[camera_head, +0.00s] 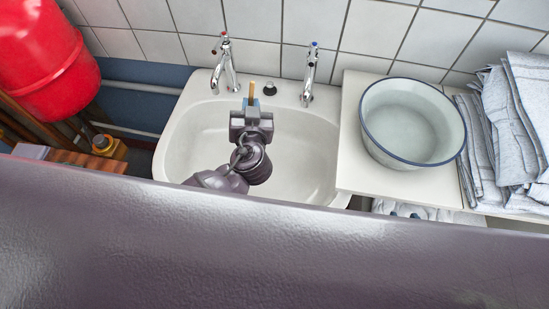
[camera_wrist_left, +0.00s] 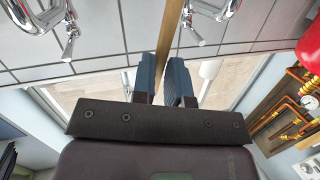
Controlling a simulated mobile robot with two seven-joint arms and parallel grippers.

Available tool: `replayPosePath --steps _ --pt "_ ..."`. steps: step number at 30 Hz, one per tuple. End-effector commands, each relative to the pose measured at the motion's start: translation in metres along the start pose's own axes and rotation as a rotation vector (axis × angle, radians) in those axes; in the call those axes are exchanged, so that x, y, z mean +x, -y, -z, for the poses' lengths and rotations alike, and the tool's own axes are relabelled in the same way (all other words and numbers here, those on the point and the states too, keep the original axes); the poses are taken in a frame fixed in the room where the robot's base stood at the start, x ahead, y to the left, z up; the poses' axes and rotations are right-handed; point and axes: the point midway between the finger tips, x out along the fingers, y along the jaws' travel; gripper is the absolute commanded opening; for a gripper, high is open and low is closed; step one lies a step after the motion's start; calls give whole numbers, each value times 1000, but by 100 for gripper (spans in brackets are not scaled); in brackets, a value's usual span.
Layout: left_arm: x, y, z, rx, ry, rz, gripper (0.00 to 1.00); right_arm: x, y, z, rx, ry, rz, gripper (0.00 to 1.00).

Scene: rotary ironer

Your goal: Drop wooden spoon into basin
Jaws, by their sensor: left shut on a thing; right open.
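My left gripper (camera_head: 251,105) is over the white sink (camera_head: 310,160), at its back part near the taps. It is shut on the wooden spoon (camera_head: 251,89), whose light brown handle end sticks up past the fingers. In the left wrist view, the spoon (camera_wrist_left: 169,42) runs as a narrow wooden strip between the blue-grey fingertips of the left gripper (camera_wrist_left: 164,72). The spoon's other end is hidden. A round enamel basin (camera_head: 413,120) with a blue rim stands on the white counter right of the sink, apart from the gripper, and looks empty. My right gripper is not in view.
Two chrome taps, left (camera_head: 226,65) and right (camera_head: 310,75), rise behind the sink. Folded grey-blue cloths (camera_head: 510,125) lie right of the enamel basin. A red tank (camera_head: 40,50) and pipes are at the left. A tiled wall (camera_head: 300,20) closes the back.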

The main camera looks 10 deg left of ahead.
Motion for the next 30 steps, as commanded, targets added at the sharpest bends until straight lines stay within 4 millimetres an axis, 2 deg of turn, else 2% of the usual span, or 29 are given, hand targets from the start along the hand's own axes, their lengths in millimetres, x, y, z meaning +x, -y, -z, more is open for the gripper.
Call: replayPosePath --steps 11,12,17,26,30 --pt "0 -1 -3 -1 0 0 0 2 0 0 -1 -2 1 43" --pt "0 -1 -3 -1 0 0 18 2 0 0 -1 -2 1 43" --pt "0 -1 -3 -1 0 0 43 2 0 0 -1 -2 1 43" --pt "-1 -1 -4 -1 1 0 44 2 0 0 -1 -2 1 43" --pt "-10 -1 -5 -1 2 -1 44 4 1 -2 -1 -2 1 43"
